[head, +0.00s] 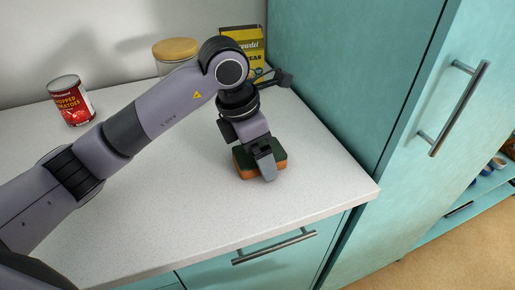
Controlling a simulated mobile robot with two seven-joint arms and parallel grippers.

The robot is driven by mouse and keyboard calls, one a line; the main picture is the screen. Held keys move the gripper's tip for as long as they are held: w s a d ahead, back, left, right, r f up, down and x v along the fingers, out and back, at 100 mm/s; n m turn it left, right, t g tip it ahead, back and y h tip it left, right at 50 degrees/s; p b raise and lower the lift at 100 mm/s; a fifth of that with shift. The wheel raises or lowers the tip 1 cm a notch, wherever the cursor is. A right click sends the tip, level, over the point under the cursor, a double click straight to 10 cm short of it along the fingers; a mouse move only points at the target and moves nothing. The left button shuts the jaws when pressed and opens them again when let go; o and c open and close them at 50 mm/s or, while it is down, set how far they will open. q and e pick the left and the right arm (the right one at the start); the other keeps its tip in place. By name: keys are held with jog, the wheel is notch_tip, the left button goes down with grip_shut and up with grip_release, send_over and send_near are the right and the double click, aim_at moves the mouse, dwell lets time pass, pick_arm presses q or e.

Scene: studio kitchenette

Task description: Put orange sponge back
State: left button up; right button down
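The orange sponge (247,172) has a dark green top and lies on the white speckled countertop (190,215), near its right end. My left arm reaches in from the left, and its gripper (264,162) points down at the sponge. One finger shows in front of the sponge and overlaps its near side. The other finger is hidden, so I cannot tell whether the gripper is closed on the sponge. My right gripper is out of view.
A red tomato can (71,101) stands at the back left. A wooden-lidded jar (175,50) and a yellow box (240,39) stand at the back, partly behind my arm. A tall teal cabinet (340,70) borders the counter's right side. The front counter is clear.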

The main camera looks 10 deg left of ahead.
aim_at(242, 155)
pick_arm(q)
jog(key=shift+r, duration=0.15)
jog(key=shift+r, duration=0.2)
jog(key=v, duration=1.1)
jog(key=shift+r, duration=0.35)
jog(key=shift+s+a, duration=0.1)
jog(key=shift+s, duration=0.05)
